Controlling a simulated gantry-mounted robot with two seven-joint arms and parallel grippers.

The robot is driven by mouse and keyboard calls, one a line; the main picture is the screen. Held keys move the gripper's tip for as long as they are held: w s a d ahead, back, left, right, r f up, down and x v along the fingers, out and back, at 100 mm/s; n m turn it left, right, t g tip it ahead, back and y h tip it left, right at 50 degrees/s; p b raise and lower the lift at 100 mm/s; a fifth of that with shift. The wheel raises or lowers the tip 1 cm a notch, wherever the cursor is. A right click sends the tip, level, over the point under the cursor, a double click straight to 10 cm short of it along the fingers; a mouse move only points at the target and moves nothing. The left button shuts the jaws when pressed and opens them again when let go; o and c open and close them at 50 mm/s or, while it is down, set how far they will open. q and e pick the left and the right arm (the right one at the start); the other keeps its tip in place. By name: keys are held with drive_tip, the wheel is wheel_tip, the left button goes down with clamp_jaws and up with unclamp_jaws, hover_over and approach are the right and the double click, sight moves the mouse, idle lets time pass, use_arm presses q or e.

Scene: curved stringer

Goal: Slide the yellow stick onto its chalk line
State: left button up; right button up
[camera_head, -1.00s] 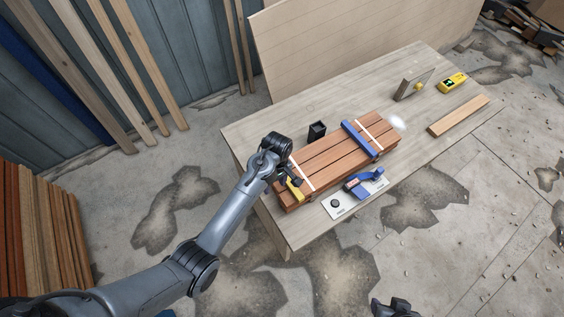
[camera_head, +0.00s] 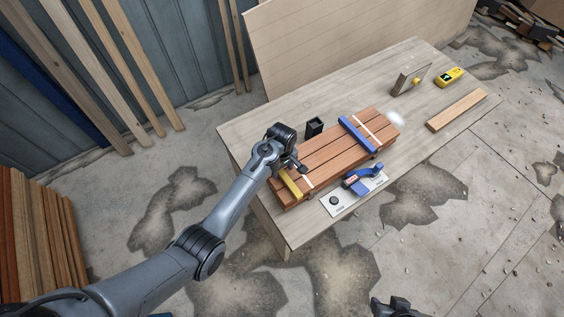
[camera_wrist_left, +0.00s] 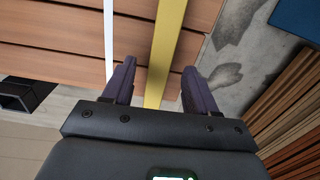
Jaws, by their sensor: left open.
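The yellow stick (camera_head: 291,184) lies across the left end of the reddish-brown board stack (camera_head: 335,157). A white chalk line (camera_head: 309,184) crosses the boards just right of it, with a strip of bare wood between. In the left wrist view the yellow stick (camera_wrist_left: 167,45) runs between my open fingers, with a gap on each side, and the white line (camera_wrist_left: 109,40) is to its left, outside the fingers. My left gripper (camera_head: 292,167) is over the stick's far part and hides some of it. My right gripper (camera_head: 392,306) only peeks in at the bottom edge.
A blue stick (camera_head: 357,137) lies beside a second white line (camera_head: 369,130). A black cup (camera_head: 314,127) stands behind the boards. A white plate with a blue tool (camera_head: 362,180) lies in front. A loose plank (camera_head: 457,110) and yellow device (camera_head: 449,77) are at right.

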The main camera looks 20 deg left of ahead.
use_arm(q)
drive_tip(key=shift+f, duration=1.05)
clamp_jaws()
drive_tip(key=shift+w+d+f+b, duration=0.1)
drive_tip(key=shift+w+d+b, duration=0.45)
drive_tip(key=shift+w+b, duration=0.25)
drive_tip(key=shift+w+d+f+b, duration=0.1)
drive_tip(key=shift+w+d+b, duration=0.4)
drive_tip(key=shift+w+b, duration=0.25)
drive_tip(key=shift+w+d+r+b, duration=0.1)
drive_tip(key=shift+w+d+b, duration=0.35)
drive_tip(key=shift+w+b, duration=0.25)
drive_tip(key=shift+w+d+r+b, duration=0.1)
drive_tip(key=shift+w+d+b, duration=0.35)
drive_tip(key=shift+b, duration=0.3)
unclamp_jaws()
